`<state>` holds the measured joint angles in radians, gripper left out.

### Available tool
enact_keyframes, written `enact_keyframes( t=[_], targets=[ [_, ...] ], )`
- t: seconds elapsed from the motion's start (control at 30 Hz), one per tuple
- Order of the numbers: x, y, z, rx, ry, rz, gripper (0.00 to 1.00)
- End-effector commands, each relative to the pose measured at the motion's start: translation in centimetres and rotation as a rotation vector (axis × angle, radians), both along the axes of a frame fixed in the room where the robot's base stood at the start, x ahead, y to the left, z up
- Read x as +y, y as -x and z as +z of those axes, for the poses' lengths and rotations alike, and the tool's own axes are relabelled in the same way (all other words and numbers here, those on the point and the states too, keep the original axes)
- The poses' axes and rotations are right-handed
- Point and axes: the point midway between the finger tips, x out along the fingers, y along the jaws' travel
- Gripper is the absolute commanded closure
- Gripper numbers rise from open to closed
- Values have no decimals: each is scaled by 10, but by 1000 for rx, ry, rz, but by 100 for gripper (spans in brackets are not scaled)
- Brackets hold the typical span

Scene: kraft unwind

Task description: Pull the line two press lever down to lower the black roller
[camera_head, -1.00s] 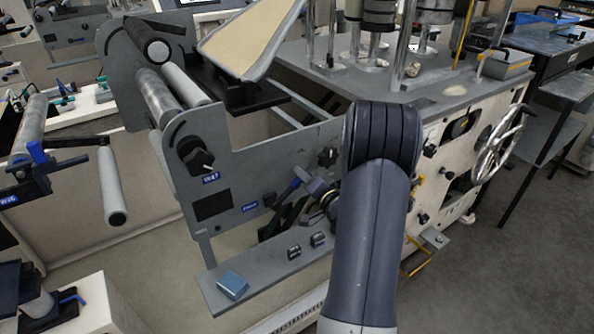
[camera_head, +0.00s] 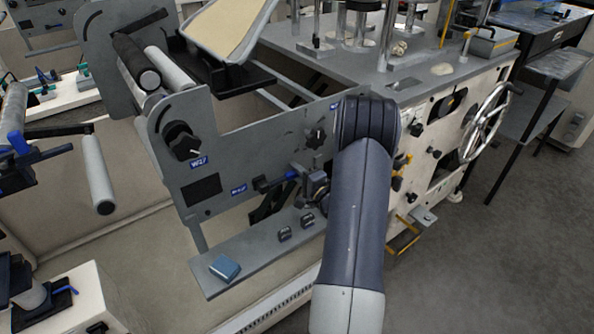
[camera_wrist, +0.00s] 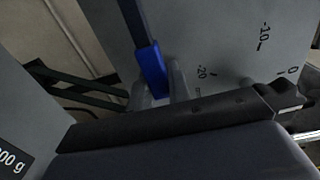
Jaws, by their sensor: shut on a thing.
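The press lever is a dark bar with a blue grip (camera_wrist: 150,68). In the wrist view the grip lies between the two grey fingers of my gripper (camera_wrist: 160,88), which is shut on it.
The grey side plate (camera_head: 225,155) bears a black knob (camera_head: 182,142). Below it a shelf (camera_head: 250,255) holds a blue block (camera_head: 224,268) and small dark parts. A handwheel (camera_head: 487,122) is at the right. Open floor lies at the lower right.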

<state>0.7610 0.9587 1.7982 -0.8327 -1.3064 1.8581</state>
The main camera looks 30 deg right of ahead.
Motion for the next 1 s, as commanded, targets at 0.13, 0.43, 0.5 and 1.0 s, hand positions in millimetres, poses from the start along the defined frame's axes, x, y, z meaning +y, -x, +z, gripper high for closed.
enact_keyframes(
  t=[0.13,0.43,0.5,1.0],
  targets=[
    [0,0,-3,4,-13,-2,100],
    [0,1,-4,7,-15,-2,79],
    [0,1,-4,6,-14,-2,74],
    [0,7,-2,3,-10,-1,60]
  ],
)
